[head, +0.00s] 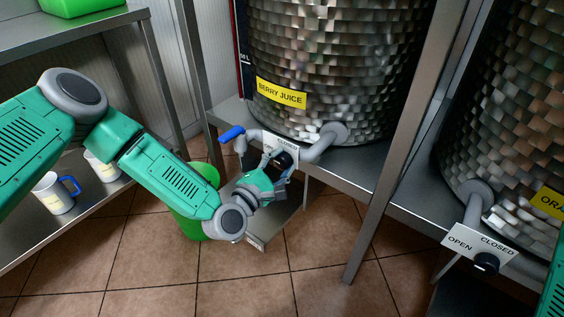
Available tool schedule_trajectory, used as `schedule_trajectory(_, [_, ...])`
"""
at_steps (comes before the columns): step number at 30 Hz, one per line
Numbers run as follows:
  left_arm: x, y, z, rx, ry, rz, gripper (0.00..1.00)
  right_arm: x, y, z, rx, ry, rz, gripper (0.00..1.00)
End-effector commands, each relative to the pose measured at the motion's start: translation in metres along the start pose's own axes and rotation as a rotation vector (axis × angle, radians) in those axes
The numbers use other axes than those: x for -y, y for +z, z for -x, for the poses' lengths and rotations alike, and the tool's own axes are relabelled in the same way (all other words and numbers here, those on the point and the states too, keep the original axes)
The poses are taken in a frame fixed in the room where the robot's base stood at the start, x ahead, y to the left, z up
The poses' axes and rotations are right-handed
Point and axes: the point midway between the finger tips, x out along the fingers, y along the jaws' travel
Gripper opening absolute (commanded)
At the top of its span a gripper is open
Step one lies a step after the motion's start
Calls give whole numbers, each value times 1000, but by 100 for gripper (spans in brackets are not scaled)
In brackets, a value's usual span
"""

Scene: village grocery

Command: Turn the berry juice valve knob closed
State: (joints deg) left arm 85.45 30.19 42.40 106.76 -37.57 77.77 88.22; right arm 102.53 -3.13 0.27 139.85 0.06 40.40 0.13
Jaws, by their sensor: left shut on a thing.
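The berry juice tank (330,60) is a shiny metal drum with a yellow "BERRY JUICE" label (281,93). A dark valve knob (285,159) sits in front of the sign. My left gripper (279,172) is at the knob and shut on it; its fingers partly hide the knob and the lower sign. The knob's exact turn angle cannot be told. My right gripper is not in view; a bit of green arm shows at the lower right edge.
A blue-handled spout (232,134) is left of the valve. A green bin (196,225) stands below, partly behind my left arm. A metal post (400,150) stands right of the valve. A second tank's knob (486,262) is at right. White mugs (54,194) are on the left shelf.

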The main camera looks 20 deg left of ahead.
Motion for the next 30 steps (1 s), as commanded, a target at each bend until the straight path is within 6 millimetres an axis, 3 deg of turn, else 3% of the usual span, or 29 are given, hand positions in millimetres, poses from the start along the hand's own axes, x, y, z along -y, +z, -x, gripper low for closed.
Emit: schedule_trajectory(30, [3, -4, 4, 32, 19, -902, 7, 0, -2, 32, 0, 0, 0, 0])
